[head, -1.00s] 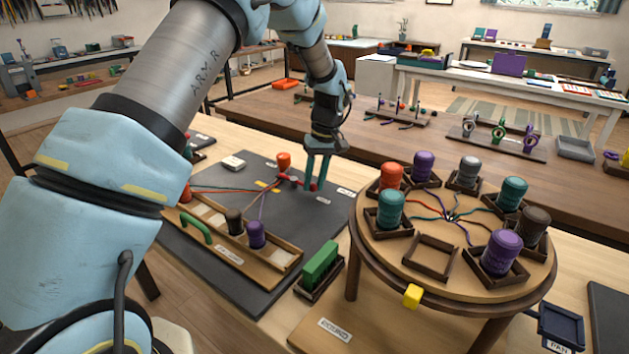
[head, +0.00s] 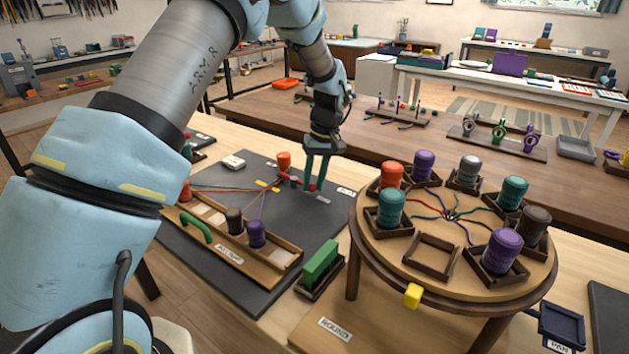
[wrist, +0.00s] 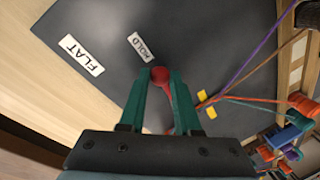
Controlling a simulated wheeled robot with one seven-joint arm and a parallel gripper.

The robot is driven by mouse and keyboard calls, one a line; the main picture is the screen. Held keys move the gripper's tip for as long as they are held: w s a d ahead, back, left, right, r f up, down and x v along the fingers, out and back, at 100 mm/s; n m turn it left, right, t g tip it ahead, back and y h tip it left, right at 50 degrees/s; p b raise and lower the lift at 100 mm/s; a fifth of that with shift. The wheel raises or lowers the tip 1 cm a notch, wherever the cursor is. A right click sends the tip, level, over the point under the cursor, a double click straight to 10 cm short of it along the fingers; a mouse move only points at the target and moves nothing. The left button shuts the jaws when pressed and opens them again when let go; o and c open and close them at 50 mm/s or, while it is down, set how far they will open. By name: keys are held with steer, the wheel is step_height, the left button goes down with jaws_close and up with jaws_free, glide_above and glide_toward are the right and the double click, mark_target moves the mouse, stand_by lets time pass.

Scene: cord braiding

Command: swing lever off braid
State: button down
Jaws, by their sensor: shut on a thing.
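The red lever knob (wrist: 160,74) sits between the fingertips of my gripper (wrist: 160,80) in the wrist view. In the head view, my gripper (head: 316,186) reaches down to the dark mat, shut on the lever's knob (head: 312,188). The lever's arm is partly hidden by the fingers. The braid cords (head: 262,187) run in from the left and front and meet just left of the lever. In the wrist view the cords (wrist: 245,98) converge to the right of the fingers, beside yellow pieces (wrist: 207,103). Whether the lever touches the braid is unclear.
A HOLD label (wrist: 141,46) and a FLAT label (wrist: 82,55) lie near the knob. A wooden rack (head: 232,246) with spools is in front. A round braiding stand (head: 425,277) stands to the right.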

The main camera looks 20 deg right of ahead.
mark_target(285, 199)
steer(key=a+m, duration=0.1)
steer(key=m, duration=0.2)
steer(key=shift+s+a+b, duration=0.3)
steer(key=shift+a, duration=0.05)
steer(key=a+m, duration=0.1)
steer(key=a+m+t, duration=0.1)
steer(key=m, duration=0.1)
steer(key=shift+m+h, duration=0.3)
steer(key=m, duration=0.1)
steer(key=a+m, duration=0.1)
steer(key=shift+w+a+r+m, duration=0.1)
steer(key=shift+a+m, duration=0.2)
steer(key=shift+w+a+m+t+h, duration=0.25)
steer(key=shift+a+m, duration=0.25)
steer(key=shift+m, duration=0.5)
steer(key=shift+w+a+m+t+h, duration=0.15)
steer(key=shift+w+a+m+h, duration=0.25)
steer(key=shift+m, duration=0.6)
steer(key=c, duration=0.6)
jaws_free()
steer(key=shift+s+a, duration=0.1)
steer(key=shift+c, duration=0.2)
step_height(285, 199, up, 10)
steer(key=s+b, duration=0.1)
steer(key=s, duration=0.1)
steer(key=shift+d+r, duration=0.25)
steer(key=shift+d, duration=0.05)
